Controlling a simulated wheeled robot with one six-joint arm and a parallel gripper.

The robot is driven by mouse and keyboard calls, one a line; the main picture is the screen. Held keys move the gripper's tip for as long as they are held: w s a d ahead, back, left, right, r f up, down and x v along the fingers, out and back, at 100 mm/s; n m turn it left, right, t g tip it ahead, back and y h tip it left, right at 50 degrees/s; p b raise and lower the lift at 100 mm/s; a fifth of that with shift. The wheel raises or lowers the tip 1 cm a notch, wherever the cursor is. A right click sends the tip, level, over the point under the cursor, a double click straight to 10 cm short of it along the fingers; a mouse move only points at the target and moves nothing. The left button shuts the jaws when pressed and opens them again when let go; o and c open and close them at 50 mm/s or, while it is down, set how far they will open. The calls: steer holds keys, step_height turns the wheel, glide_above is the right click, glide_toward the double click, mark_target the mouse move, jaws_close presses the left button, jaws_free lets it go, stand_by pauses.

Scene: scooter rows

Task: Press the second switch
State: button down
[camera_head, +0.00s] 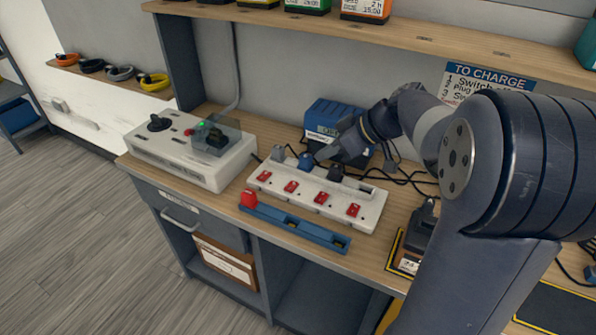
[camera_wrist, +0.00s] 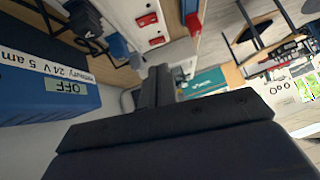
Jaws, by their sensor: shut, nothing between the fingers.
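A white power strip (camera_head: 318,200) lies on the bench with several red switches in a row. The second switch from the left (camera_head: 291,186) sits in front of a blue plug (camera_head: 305,161). My gripper (camera_head: 320,156) is shut and empty, reaching in from the right behind the strip, close to the blue plug. I cannot tell whether it touches the plug. In the wrist view my shut fingers (camera_wrist: 159,72) point toward the strip, where two red switches (camera_wrist: 147,20) show, apart from the fingers.
A blue charger (camera_head: 332,125) stands behind my gripper; its screen (camera_wrist: 65,87) reads OFF. A grey plug (camera_head: 278,153) and a black plug (camera_head: 336,172) flank the blue one. A blue rail (camera_head: 295,228) with a red block lies in front. A white control box (camera_head: 190,150) is left.

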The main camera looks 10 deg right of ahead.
steer(key=shift+s, duration=0.15)
glide_above(285, 187)
steer(key=s+d, duration=0.1)
steer(key=d, duration=0.2)
steer(key=f, duration=0.7)
steer(key=shift+a+f, duration=0.15)
steer(key=shift+a, duration=0.05)
step_height(285, 187, down, 2)
steer(key=shift+s+f, duration=0.15)
steer(key=shift+f, duration=0.05)
steer(key=shift+s+f, duration=0.1)
steer(key=shift+f, duration=0.55)
